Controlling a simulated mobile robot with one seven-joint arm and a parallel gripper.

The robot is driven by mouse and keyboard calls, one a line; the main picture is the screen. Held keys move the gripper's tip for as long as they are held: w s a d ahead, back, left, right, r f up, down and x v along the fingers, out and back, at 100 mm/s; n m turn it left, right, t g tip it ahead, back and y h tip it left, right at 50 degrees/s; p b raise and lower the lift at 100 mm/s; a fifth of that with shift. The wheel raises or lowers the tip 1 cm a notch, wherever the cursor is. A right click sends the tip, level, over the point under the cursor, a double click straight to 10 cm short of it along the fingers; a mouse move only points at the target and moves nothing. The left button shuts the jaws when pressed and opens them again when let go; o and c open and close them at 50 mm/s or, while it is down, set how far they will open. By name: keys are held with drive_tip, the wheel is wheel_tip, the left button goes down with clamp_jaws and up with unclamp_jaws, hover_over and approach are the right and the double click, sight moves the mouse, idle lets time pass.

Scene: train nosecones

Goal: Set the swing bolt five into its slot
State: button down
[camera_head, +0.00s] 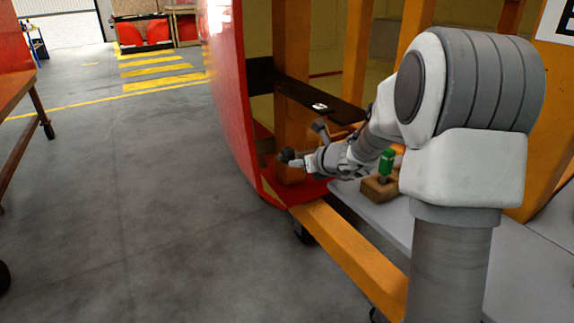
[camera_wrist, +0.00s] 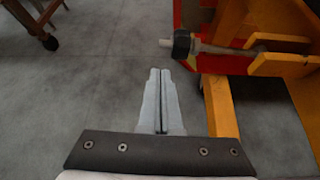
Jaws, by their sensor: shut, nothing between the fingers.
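The swing bolt (camera_wrist: 225,50) is a pale rod with a black nut (camera_wrist: 182,43) near its left end and a short light tip beyond it. It reaches right towards an orange bracket (camera_wrist: 285,63) with spaced plates. I cannot tell whether the rod lies in a slot there. In the head view my gripper (camera_head: 298,163) appears close to the nut.
The red nosecone shell (camera_head: 232,90) rises behind my gripper. An orange frame beam (camera_head: 350,255) runs below. A green-handled tool (camera_head: 386,162) stands in a wooden block (camera_head: 379,187) on a grey surface. The floor between is clear.

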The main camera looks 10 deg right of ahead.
drive_tip(key=b+x, duration=0.1)
drive_tip(key=x, duration=0.8)
drive_tip(key=shift+w+f+b, duration=0.15)
drive_tip(key=shift+w+b, duration=0.05)
drive_tip(key=shift+b, duration=0.15)
